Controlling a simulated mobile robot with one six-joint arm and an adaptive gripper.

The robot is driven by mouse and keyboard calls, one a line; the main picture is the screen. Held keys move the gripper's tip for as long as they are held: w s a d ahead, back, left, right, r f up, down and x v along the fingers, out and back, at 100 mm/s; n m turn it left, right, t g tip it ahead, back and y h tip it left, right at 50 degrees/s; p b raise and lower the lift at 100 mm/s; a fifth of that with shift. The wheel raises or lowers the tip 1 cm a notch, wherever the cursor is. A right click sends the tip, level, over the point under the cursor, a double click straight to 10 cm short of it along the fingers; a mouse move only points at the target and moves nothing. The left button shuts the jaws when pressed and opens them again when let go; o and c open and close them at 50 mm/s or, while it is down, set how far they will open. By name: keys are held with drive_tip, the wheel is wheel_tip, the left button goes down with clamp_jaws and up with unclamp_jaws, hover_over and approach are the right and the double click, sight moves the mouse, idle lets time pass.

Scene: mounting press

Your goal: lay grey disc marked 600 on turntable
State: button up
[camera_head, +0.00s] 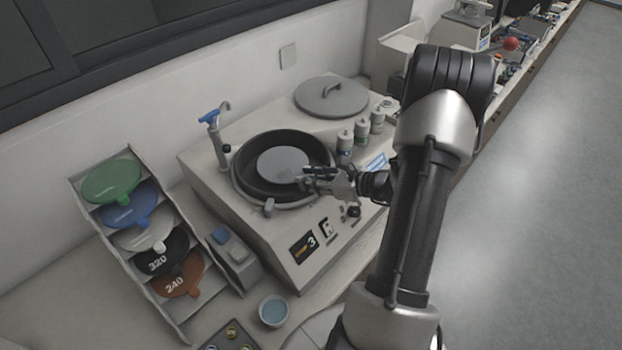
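The turntable (243,183) is a dark round bowl with a light grey round plate (281,165) in its middle, set in a cream machine. A grey disc (143,236) with a tab lies on the middle shelf of the slanted rack at left; I cannot read its marking. My gripper (312,177) is over the right part of the turntable, its fingers pointing left near the edge of the grey plate. The fingers are small and dark here, and I cannot tell whether they are apart or touch the plate. I see no disc clearly held.
The rack (175,215) also holds green, blue, black 320 and brown 240 discs. A tap (219,140) stands behind the turntable. A round lid (331,98) and several bottles (361,132) are to its upper right. A bowl of blue liquid (273,311) stands in front.

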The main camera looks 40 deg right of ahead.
drive_tip(key=o, duration=0.4)
drive_tip(key=v, duration=1.2)
idle(0.4)
